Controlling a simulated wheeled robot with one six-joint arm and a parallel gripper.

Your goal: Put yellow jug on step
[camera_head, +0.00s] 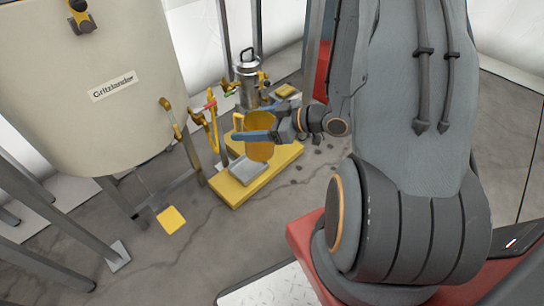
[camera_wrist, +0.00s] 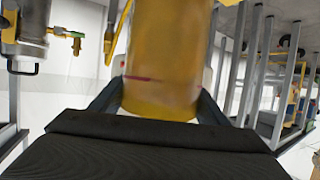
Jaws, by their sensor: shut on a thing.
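The yellow jug (camera_head: 260,150) is upright in my gripper (camera_head: 256,135) in the head view. In the wrist view the jug (camera_wrist: 162,65) fills the middle, between the two dark fingers of my gripper (camera_wrist: 162,105), which is shut on it. Its handle shows at the left side in the head view. The yellow step (camera_head: 277,170) lies low on the floor, with a grey plate (camera_head: 248,170) on its top. The jug appears over or just above the step; I cannot tell whether it touches.
A big cream tank (camera_head: 90,90) on grey legs stands at left. A steel canister (camera_head: 247,75) and yellow pipes with valves (camera_head: 212,125) stand behind the step. A yellow foot plate (camera_head: 171,220) lies on the floor. Open grey floor lies in front, with small dark stones at right.

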